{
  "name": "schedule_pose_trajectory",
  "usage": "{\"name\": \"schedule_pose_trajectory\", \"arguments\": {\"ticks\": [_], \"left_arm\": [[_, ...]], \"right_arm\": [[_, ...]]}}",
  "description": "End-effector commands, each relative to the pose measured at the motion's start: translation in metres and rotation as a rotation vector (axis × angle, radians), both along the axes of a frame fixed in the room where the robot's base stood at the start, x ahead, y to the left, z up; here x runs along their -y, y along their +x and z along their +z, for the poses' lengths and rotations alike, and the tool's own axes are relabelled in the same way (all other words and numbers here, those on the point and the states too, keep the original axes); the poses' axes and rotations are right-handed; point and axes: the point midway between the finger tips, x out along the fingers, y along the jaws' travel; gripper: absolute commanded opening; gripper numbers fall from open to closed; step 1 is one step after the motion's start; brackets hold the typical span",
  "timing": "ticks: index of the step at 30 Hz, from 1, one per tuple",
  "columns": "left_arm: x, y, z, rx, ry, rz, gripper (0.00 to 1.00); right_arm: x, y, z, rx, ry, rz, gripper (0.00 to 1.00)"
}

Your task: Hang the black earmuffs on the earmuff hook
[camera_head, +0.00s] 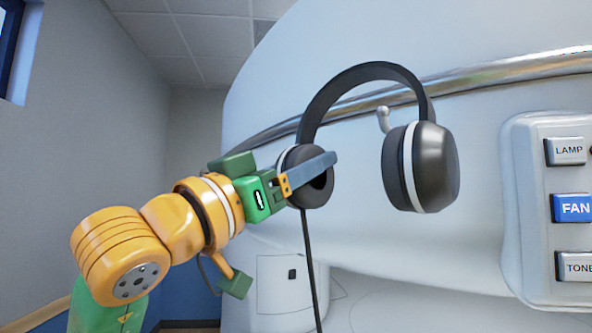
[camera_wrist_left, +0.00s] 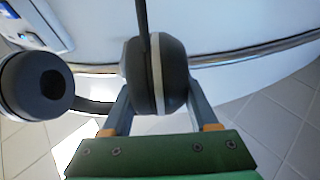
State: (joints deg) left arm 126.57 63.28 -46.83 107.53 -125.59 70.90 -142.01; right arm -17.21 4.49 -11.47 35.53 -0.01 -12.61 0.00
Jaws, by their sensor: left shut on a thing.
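The black earmuffs (camera_head: 367,72) have a wide headband, two round cups with a white ring, and a cord hanging from the left cup. My left gripper (camera_head: 325,165) is shut on that left cup and holds the earmuffs in the air, headband up. In the left wrist view the gripper (camera_wrist_left: 158,105) has one finger on each side of the cup (camera_wrist_left: 172,75). The other cup (camera_wrist_left: 38,85) hangs free at the left there. The earmuff hook (camera_head: 384,119) is a small pale peg with a rounded tip. It shows under the headband, just left of the right cup; whether they touch cannot be told.
The large white magnet housing (camera_head: 270,90) fills the background, with a metal rail (camera_head: 510,72) curving across it. A control panel (camera_head: 530,190) with LAMP, FAN and TONE buttons stands at the right. The left side shows open room and a grey wall.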

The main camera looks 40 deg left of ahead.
Motion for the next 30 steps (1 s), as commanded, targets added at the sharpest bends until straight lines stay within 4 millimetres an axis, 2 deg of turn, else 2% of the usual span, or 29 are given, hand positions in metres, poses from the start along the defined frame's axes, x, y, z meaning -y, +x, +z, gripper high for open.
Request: {"name": "schedule_pose_trajectory", "arguments": {"ticks": [26, 30], "left_arm": [[0.001, 0.074, -0.007, -0.001, -0.001, -0.002, 0.0], [0.001, 0.082, -0.018, -0.001, -0.001, 0.0, 0.0]], "right_arm": [[0.001, 0.0, -0.003, 0.0, -0.002, 0.0, 0.5], [0.001, 0.0, -0.011, 0.0, -0.002, 0.0, 0.5]]}}
